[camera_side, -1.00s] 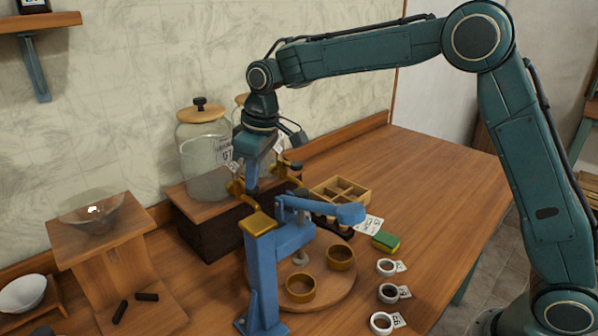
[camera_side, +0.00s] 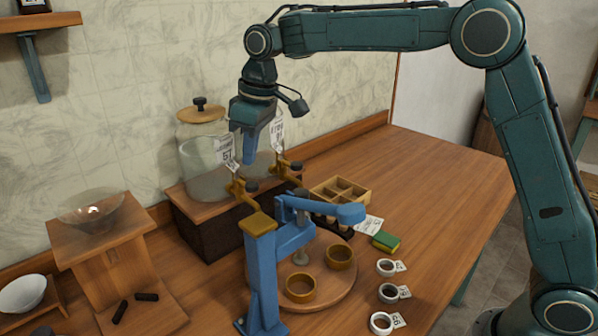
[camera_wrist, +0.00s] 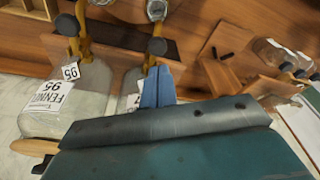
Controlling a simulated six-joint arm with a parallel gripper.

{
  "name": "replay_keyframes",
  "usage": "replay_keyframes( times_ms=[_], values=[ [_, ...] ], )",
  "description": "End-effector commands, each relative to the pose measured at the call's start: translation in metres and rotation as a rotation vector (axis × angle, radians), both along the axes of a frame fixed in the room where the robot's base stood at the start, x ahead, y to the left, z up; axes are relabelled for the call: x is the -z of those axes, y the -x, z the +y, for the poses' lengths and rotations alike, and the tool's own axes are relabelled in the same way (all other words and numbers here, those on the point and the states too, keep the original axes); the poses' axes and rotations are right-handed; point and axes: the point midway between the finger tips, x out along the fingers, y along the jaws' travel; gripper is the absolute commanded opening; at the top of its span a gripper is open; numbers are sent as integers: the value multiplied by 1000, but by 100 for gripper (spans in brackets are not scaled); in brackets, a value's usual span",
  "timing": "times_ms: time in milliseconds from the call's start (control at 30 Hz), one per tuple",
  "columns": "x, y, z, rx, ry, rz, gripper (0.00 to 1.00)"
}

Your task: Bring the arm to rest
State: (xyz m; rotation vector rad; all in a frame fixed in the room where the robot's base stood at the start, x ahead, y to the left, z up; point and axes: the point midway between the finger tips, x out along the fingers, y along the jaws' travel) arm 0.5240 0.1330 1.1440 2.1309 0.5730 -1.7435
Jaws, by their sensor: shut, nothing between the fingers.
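My gripper (camera_side: 249,148) hangs pointing down in the side view, in front of the two glass jars and above their brass taps. Its blue fingers are together with nothing between them. In the wrist view the closed fingers (camera_wrist: 157,87) show next to the taps. My arm reaches in from the right, its forearm roughly level above the table. The gripper touches nothing that I can make out.
Glass jars (camera_side: 203,160) with brass taps (camera_side: 240,190) stand on a dark wooden box. A blue press-like stand (camera_side: 262,275) rises in front, beside a round board (camera_side: 325,294) with brass rings.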

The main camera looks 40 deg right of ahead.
Motion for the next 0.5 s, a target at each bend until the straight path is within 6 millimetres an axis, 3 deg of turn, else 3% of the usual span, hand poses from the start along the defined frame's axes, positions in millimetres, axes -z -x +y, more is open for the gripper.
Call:
replay_keyframes(
  times_ms=[200,500],
  values=[
    [-14,0,0,1,0,-2,0],
    [-15,0,0,0,0,-1,0]
  ],
)
